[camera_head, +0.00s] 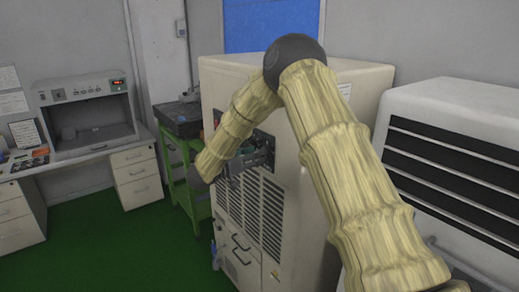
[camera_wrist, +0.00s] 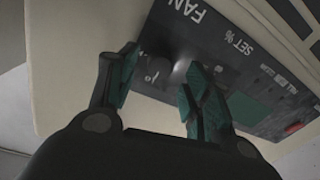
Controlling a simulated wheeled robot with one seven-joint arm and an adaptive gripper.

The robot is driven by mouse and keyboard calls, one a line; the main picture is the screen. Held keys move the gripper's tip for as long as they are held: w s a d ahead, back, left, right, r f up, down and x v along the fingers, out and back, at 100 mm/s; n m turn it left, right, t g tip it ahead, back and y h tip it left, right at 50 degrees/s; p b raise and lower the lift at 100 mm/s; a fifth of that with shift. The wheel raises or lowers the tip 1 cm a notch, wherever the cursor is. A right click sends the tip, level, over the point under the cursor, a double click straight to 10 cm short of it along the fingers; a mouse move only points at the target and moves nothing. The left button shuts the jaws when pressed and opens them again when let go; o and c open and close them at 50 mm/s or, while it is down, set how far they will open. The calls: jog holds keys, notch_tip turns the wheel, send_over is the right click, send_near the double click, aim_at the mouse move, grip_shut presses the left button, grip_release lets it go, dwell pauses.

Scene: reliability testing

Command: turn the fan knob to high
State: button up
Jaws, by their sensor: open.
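The beige machine (camera_head: 225,85) stands in the middle of the head view, and its dark control panel is partly behind my arm. In the wrist view the panel (camera_wrist: 255,78) is tilted and carries the words FAN and SET %. A dark fan knob (camera_wrist: 158,68) appears just below the FAN label, between my fingers; its pointer setting is too dim to read. My gripper (camera_wrist: 160,85) is open, with one green-padded finger on each side of the knob area. I cannot tell whether either finger touches it. In the head view my gripper (camera_head: 248,160) is close to the panel.
A red switch (camera_wrist: 293,127) sits at the panel's right. A green stand (camera_head: 178,165) is left of the machine, and a bench with an oven-like device (camera_head: 85,110) is farther left. A white louvred unit (camera_head: 455,100) is at right. Green floor (camera_head: 130,245) is clear at front left.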

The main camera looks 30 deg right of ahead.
jog(key=shift+w+d+p, duration=0.15)
jog(key=shift+d+p, duration=0.2)
jog(key=shift+d, duration=0.85)
jog(key=c, duration=1)
jog(key=shift+c, duration=0.2)
